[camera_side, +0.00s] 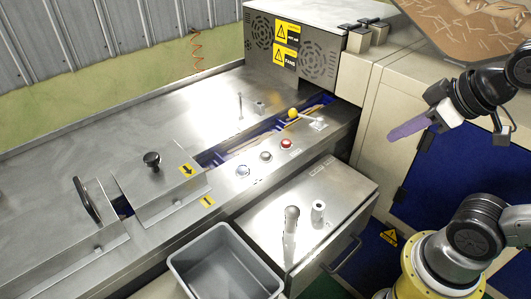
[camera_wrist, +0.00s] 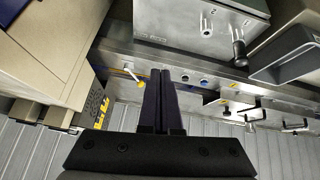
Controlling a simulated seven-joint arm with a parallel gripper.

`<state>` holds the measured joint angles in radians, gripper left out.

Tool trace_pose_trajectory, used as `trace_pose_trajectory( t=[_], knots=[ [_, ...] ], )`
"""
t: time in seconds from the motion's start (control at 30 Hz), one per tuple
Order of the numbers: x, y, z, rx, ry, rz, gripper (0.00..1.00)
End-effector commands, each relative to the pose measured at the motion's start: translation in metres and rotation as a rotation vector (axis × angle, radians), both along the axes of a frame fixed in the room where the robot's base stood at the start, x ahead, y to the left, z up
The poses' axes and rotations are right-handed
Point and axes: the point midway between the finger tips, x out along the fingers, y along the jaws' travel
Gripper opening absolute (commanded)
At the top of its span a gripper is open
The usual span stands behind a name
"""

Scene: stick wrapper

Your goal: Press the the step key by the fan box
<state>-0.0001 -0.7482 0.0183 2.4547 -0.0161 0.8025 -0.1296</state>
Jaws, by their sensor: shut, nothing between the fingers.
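The fan box (camera_side: 300,52) is a steel housing with round vent patterns and yellow warning labels at the back. Black-topped square keys (camera_side: 360,38) stand just right of it on a beige ledge. They appear as dark blocks (camera_wrist: 28,110) at the left of the wrist view. I cannot read which one is the step key. My gripper (camera_side: 392,137) is shut and empty, its purple fingers in the air right of the machine, lower in the picture than the keys. The shut fingers (camera_wrist: 160,72) also show in the wrist view, apart from the keys.
A yellow-ball lever (camera_side: 293,113) stands by the slot. Red (camera_side: 286,143), grey (camera_side: 266,156) and blue (camera_side: 243,171) round buttons line the panel. A grey bin (camera_side: 222,262) and a steel cabinet (camera_side: 335,195) are in front. A cardboard box (camera_side: 465,30) is upper right.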

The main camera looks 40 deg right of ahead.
Motion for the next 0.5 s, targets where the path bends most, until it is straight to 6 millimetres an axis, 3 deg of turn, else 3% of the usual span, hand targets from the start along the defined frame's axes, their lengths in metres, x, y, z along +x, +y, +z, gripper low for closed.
trace_pose_trajectory(
  t=[0.23,0.37,0.5],
  knots=[
    [0.096,0.010,0.046,-0.207,-0.184,0.258,0.00],
    [0.151,0.029,0.052,-0.307,-0.247,0.404,0.00],
    [0.202,0.058,0.040,-0.384,-0.286,0.547,0.00]
  ],
)
